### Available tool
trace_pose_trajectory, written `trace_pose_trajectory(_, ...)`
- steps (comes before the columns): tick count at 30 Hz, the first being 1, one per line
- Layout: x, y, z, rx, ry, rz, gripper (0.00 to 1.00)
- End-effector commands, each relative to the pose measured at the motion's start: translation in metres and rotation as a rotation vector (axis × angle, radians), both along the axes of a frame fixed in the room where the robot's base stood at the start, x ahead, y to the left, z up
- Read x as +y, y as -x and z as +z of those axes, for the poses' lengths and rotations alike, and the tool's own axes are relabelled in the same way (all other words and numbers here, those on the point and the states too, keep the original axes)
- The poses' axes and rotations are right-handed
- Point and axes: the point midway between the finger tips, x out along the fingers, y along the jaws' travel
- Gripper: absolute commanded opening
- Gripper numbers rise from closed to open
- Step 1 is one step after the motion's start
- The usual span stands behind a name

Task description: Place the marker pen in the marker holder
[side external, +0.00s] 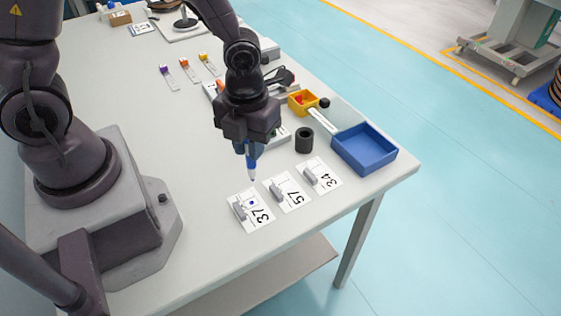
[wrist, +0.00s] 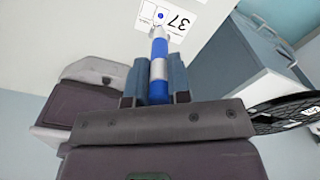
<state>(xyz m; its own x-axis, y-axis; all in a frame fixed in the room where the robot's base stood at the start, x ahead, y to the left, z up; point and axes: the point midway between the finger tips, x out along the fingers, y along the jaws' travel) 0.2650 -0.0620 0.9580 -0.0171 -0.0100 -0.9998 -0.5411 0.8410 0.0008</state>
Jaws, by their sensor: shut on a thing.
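My gripper (side external: 250,146) is shut on the marker pen (side external: 252,162), which is blue and white and points tip-down. In the wrist view the pen (wrist: 159,62) sits between the two fingers (wrist: 154,88), its tip towards the card marked 37. The tip appears just above or touching that card (side external: 262,217); I cannot tell which. A blue dot (side external: 251,203) shows on the card, and also in the wrist view (wrist: 161,15). A black, open-topped cup (side external: 304,142), which looks like the marker holder, stands upright to the right of my gripper, apart from the pen.
Cards marked 57 (side external: 291,197) and 34 (side external: 325,177) lie beside the 37 card, with small grey blocks on them. A blue tray (side external: 368,163) stands near the table's right corner. A yellow bin (side external: 299,107) and small black cylinder (side external: 324,102) are behind the cup.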

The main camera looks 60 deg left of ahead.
Motion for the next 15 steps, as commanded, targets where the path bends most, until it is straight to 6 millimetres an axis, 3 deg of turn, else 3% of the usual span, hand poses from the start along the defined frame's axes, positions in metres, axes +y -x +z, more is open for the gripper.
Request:
trace_pose_trajectory(9, 0.039, -0.111, -0.003, -0.016, 0.008, 0.366, 0.0)
trace_pose_trajectory(15, 0.065, -0.16, 0.008, -0.026, -0.003, 0.601, 0.0)
